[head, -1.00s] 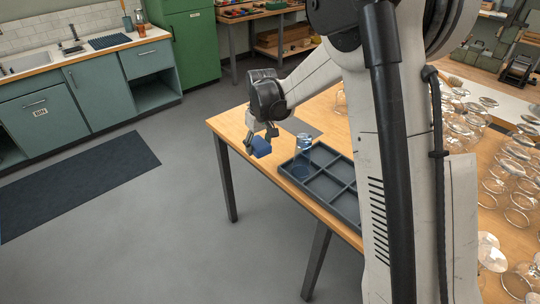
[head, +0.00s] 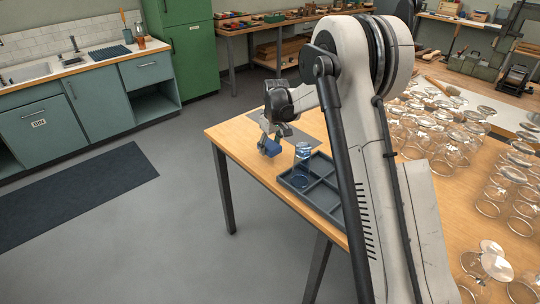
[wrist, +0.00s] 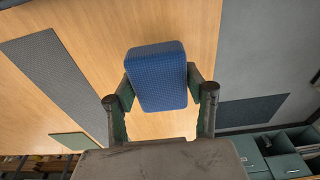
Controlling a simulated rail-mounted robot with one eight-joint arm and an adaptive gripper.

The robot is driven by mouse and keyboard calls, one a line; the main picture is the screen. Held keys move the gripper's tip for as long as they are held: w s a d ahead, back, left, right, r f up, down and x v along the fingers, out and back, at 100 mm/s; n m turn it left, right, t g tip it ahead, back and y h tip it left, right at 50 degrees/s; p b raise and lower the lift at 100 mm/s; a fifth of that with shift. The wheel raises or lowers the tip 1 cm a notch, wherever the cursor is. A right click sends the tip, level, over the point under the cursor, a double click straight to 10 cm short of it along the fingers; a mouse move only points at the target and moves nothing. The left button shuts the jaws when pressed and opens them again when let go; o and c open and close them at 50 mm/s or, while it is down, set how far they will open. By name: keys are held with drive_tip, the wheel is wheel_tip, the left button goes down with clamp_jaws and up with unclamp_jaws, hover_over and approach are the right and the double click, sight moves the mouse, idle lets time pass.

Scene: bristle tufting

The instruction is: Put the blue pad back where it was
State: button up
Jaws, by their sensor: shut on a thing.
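The blue pad (head: 271,149) is a small, textured block with rounded edges. My gripper (head: 270,143) is shut on it, above the left part of the wooden table (head: 232,134). In the wrist view the pad (wrist: 157,75) sits between the two fingers of my gripper (wrist: 158,92), with wood behind it. Its gap to the tabletop cannot be judged exactly. A flat grey mat (head: 312,124) lies on the table just behind my gripper, and it shows at the left in the wrist view (wrist: 58,82).
Many clear glasses (head: 440,135) crowd the table's right side. A small green patch (wrist: 75,141) shows in the wrist view. The table's left edge is close.

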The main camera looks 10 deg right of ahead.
drive_tip(key=shift+f, duration=2.1)
drive_tip(key=shift+f, duration=0.1)
drive_tip(key=o, duration=1.3)
